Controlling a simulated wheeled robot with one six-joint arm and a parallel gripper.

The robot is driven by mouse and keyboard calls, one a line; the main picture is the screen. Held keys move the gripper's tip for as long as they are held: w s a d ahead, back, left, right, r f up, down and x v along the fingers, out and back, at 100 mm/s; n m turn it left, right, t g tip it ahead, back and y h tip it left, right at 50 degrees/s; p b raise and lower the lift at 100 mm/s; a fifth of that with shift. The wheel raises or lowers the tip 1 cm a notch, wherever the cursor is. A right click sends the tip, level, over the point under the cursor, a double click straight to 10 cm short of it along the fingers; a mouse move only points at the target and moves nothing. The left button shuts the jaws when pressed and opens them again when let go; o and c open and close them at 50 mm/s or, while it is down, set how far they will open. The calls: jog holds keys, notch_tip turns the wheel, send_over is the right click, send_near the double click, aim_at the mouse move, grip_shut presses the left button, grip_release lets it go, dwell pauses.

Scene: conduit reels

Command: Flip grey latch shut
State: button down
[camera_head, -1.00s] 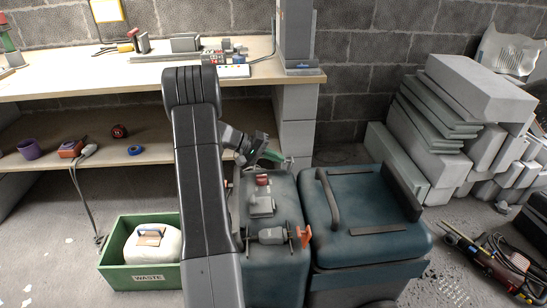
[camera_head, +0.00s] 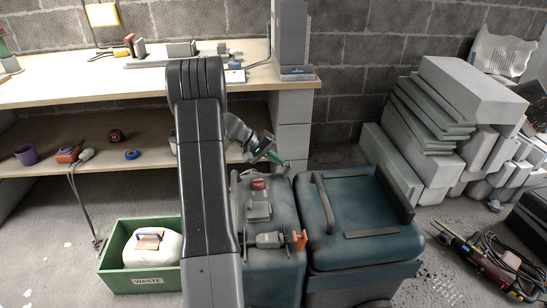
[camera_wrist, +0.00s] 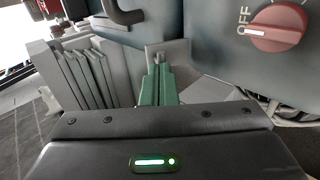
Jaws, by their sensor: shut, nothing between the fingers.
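A grey latch-like fitting (camera_head: 258,211) sits on top of the left teal case (camera_head: 275,274) in the head view. I cannot tell clearly whether its flap is up or down. A red knob (camera_head: 259,184) is behind it; the wrist view shows the red knob (camera_wrist: 278,28) marked OFF. My gripper (camera_head: 277,158) is above the far end of the case, past the knob and apart from the latch. Its green fingers (camera_wrist: 157,84) are shut and empty in the wrist view. The latch cannot be made out in the wrist view.
A green waste bin (camera_head: 112,275) is at left; grey slabs (camera_head: 440,125) are stacked at right.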

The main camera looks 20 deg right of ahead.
aim_at(286, 171)
jog(key=shift+s+d+r+y+p, duration=0.2)
jog(key=shift+d+r+y+p, duration=0.6)
jog(key=shift+p, duration=0.45)
jog(key=d+y+p, duration=0.1)
jog(key=p, duration=0.1)
jog(key=t+y+p, duration=0.1)
jog(key=y+p, duration=0.1)
jog(key=shift+s+d, duration=0.25)
jog(key=shift+d, duration=0.1)
jog(key=d+y+p, duration=0.1)
jog(key=p, duration=0.1)
jog(key=d+y+p, duration=0.1)
jog(key=p, duration=0.1)
jog(key=shift+s+f+t, duration=0.2)
jog(key=shift+f+t, duration=0.1)
jog(key=shift+f+y, duration=0.4)
jog(key=shift+f, duration=0.05)
jog(key=shift+a, duration=0.15)
jog(key=shift+r, duration=0.1)
jog(key=shift+r+p, duration=0.35)
jog(key=shift+r, duration=0.4)
